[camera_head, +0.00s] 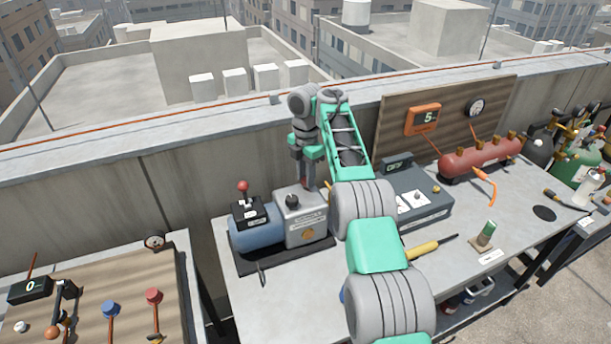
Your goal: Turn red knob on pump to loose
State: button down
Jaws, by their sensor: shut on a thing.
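The pump (262,238) stands on the grey bench, with a blue motor and a grey block on a black base. A lever with a red ball (243,187) rises from a black box on the motor. A dark knob (292,200) sits on top of the grey block. My gripper (307,184) points down at the back right of the grey block, shut on a red part (309,178) that I take to be the red knob. The fingers and my wrist hide most of it. Its turn position and any marking cannot be read.
A grey box with an "OFF" display (425,205) stands right of my arm. A red manifold (482,157) stands at the back. A second bench (185,265) is at left, across a gap.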

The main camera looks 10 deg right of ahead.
jog(key=shift+f, duration=0.1)
jog(key=c, duration=1.1)
grip_release()
jog(key=shift+r, duration=0.2)
notch_tip(320, 180, up, 8)
jog(key=p, duration=0.5)
jog(key=shift+f, duration=0.2)
